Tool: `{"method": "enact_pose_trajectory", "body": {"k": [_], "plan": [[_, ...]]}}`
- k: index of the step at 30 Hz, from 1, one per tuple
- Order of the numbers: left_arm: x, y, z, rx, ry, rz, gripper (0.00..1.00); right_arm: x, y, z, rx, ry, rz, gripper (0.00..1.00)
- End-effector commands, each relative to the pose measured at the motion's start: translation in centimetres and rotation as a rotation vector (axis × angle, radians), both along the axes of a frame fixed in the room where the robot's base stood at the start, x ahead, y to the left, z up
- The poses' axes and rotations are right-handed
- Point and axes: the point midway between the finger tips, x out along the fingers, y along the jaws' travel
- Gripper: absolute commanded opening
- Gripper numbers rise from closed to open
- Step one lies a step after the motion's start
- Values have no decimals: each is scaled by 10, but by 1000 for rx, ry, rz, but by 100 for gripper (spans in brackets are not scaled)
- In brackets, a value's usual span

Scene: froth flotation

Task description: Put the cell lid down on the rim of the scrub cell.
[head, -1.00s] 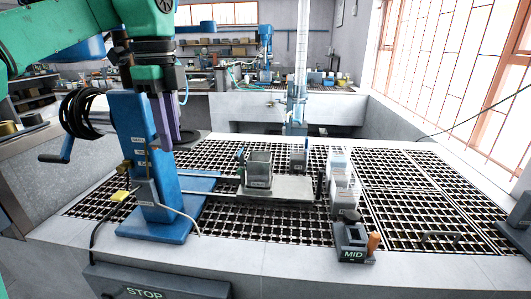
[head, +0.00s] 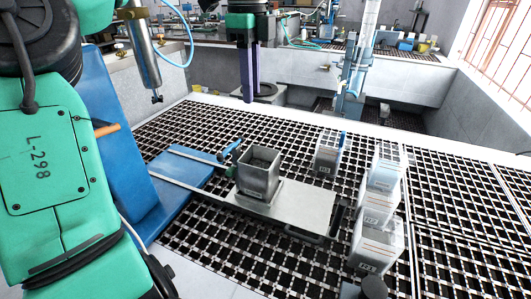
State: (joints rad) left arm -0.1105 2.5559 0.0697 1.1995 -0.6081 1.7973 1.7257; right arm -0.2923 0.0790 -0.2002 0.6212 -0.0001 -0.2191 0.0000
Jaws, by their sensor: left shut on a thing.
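My left gripper (head: 248,98) has long purple fingers that point down at top centre, above the back part of the grating. It is shut. A round grey plate with a dark centre, which I take for the cell lid (head: 271,91), shows just right of its fingertips; the grip itself is partly hidden. The scrub cell (head: 258,178) is a square, open-topped metal box, upright on a pale plate in the middle of the grating. The gripper is behind the cell in the picture and clear of it. My right gripper is out of view.
A pale plate (head: 300,212) extends right from under the cell. A blue stand (head: 115,140) is at the left, partly behind my arm. Several labelled blocks or containers, including one at the back (head: 328,152) and one at the front (head: 376,246), stand right of the cell. Grating (head: 205,125) behind the cell is bare.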

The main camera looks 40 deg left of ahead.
Motion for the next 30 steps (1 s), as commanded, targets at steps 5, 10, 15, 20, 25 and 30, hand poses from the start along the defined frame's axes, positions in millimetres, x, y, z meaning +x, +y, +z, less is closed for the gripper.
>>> {"method": "enact_pose_trajectory", "body": {"k": [5,10,15,20,25,30], "plan": [[-1,-1,-63,-4,4,-4,0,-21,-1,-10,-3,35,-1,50],[-1,-1,-109,-4,3,-4,0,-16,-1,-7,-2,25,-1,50],[-1,-1,-137,-4,4,-3,0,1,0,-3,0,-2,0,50],[-1,0,-162,-2,2,-1,0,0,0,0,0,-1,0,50],[0,0,-164,0,0,0,0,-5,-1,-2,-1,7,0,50],[-1,0,-164,0,1,0,52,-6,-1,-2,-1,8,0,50]]}}
